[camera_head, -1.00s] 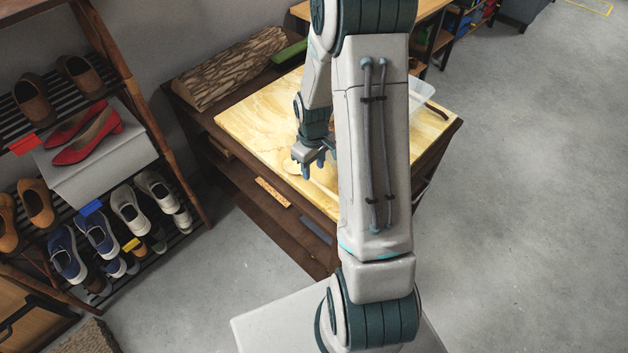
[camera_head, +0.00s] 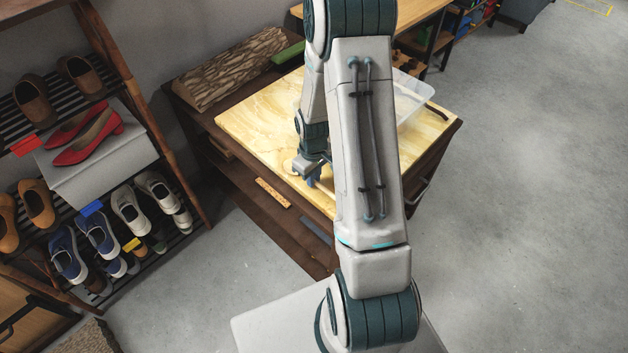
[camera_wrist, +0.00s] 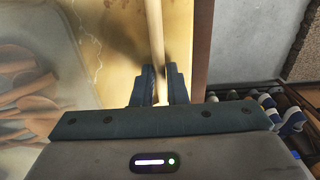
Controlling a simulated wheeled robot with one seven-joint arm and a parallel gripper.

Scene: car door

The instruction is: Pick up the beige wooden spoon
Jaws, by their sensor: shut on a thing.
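In the wrist view my gripper (camera_wrist: 160,88) is shut on a beige wooden spoon (camera_wrist: 155,40). Its pale straight shaft runs up between the two fingers and out of the top of the picture, so I cannot see its far end. In the head view my gripper (camera_head: 313,177) is low over the near left edge of the yellow marbled tabletop (camera_head: 258,115). A small round beige part of the spoon (camera_head: 290,167) shows left of the gripper. My arm hides much of the table.
A clear plastic bin (camera_head: 412,95) stands on the table's right side; several wooden utensils (camera_wrist: 25,85) show through it in the wrist view. A shoe rack (camera_head: 170,165) stands at left. Floor is open at right.

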